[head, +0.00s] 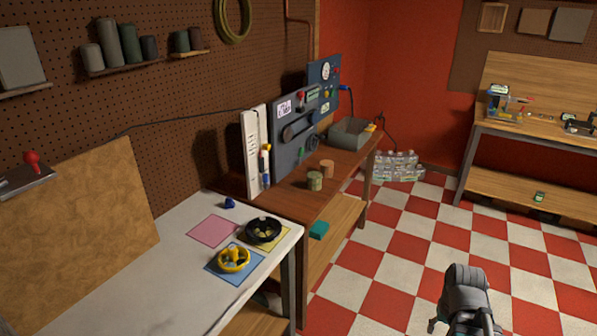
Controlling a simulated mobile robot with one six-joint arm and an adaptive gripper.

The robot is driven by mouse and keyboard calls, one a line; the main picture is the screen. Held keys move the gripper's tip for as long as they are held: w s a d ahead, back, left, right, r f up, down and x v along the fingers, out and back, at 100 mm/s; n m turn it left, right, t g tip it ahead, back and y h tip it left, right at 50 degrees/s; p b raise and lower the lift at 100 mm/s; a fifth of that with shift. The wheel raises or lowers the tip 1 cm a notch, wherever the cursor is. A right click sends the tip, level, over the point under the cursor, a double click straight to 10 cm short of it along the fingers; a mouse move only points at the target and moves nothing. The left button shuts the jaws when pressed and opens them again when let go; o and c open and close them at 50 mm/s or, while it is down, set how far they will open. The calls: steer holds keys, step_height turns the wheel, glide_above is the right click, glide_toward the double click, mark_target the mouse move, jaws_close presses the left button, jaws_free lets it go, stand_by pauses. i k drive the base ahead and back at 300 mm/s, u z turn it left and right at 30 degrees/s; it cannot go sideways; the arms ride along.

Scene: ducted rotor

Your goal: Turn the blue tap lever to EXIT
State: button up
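A small blue piece (345,88) sticks out at the right edge of the far dark blue panel (318,76). It may be the blue tap lever, but it is too small to tell its shape or which way it points. No EXIT label can be read. Part of my arm shows at the bottom right, over the checkered floor and far from the panels. My gripper (465,327) seems to be at its lower end, cut off by the picture edge. I cannot tell whether it is open or shut.
The panels stand on a brown wooden bench (290,203) with two small cylinders (315,180) and a grey bin (350,133). A white table (160,265) in front holds black and yellow rotor rings. The checkered floor (400,255) is largely clear. Another bench (530,125) stands right.

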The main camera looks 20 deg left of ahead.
mark_target(266, 185)
steer(key=u, duration=0.15)
steer(key=i, duration=1.25)
steer(key=u, duration=0.8)
